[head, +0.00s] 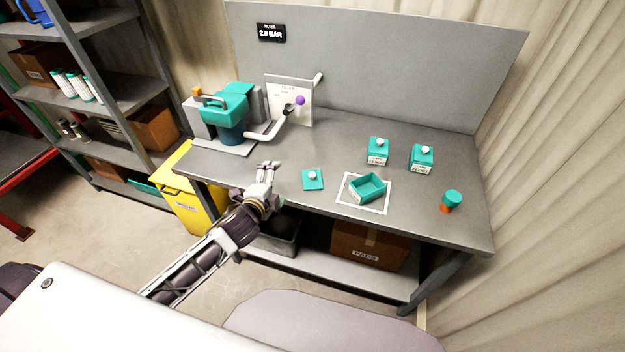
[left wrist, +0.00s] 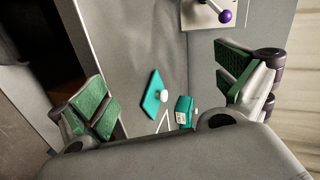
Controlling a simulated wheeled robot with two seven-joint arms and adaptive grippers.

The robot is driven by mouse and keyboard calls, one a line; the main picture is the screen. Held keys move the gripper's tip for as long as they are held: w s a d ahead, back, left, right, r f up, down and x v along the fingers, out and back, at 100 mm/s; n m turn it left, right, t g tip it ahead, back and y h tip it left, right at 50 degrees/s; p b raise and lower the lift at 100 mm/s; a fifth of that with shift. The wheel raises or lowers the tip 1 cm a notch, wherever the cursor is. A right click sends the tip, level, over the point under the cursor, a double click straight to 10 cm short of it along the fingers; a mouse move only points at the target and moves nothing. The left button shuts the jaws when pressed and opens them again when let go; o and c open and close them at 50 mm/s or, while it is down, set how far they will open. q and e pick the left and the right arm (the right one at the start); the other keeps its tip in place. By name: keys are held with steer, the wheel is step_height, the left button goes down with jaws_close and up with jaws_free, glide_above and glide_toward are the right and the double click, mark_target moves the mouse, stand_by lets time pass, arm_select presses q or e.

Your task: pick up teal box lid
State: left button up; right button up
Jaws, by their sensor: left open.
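In the left wrist view the lid (left wrist: 152,96) shows between my spread fingers, some way off. The open teal box (head: 366,188) stands on a white-outlined square to the right of the lid. My left gripper (head: 268,172) is open and empty, over the bench's front part, left of the lid and apart from it. In the left wrist view my left gripper (left wrist: 165,95) shows green finger pads. My right gripper is not in view.
Two closed teal boxes (head: 377,152) (head: 421,158) stand behind the open box. A teal and orange cylinder (head: 450,201) stands at the right. A teal filter machine (head: 225,112) with a pipe and a purple-knobbed valve (head: 299,101) stands at the back left. The bench around the lid is clear.

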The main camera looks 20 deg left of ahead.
arm_select(q)
steer(key=w+d+r+m+t+h, duration=0.15)
steer(key=m+h, duration=0.25)
steer(key=m, duration=0.4)
steer(key=w+d+r+m+h, duration=0.1)
steer(key=w+r+m+h, duration=0.2)
steer(key=m, duration=0.5)
steer(key=a+f+m+g+h, duration=0.1)
steer(key=m+g, duration=0.1)
steer(key=m, duration=0.2)
steer(key=s+a+m+g+h, duration=0.1)
steer(key=a+m+g, duration=0.1)
steer(key=m, duration=0.3)
steer(key=s+a+f+m+g+h, duration=0.1)
steer(key=a+m+g+h, duration=0.1)
steer(key=m, duration=0.3)
steer(key=shift+s+f+g, duration=0.15)
steer(key=shift+f+g, duration=0.2)
steer(key=shift+g, duration=0.4)
steer(key=shift+d, duration=0.1)
steer(key=p, duration=0.2)
glide_toward(310, 173)
steer(key=shift+x, duration=2.05)
steer(key=shift+f, duration=0.1)
steer(key=shift+d, duration=0.1)
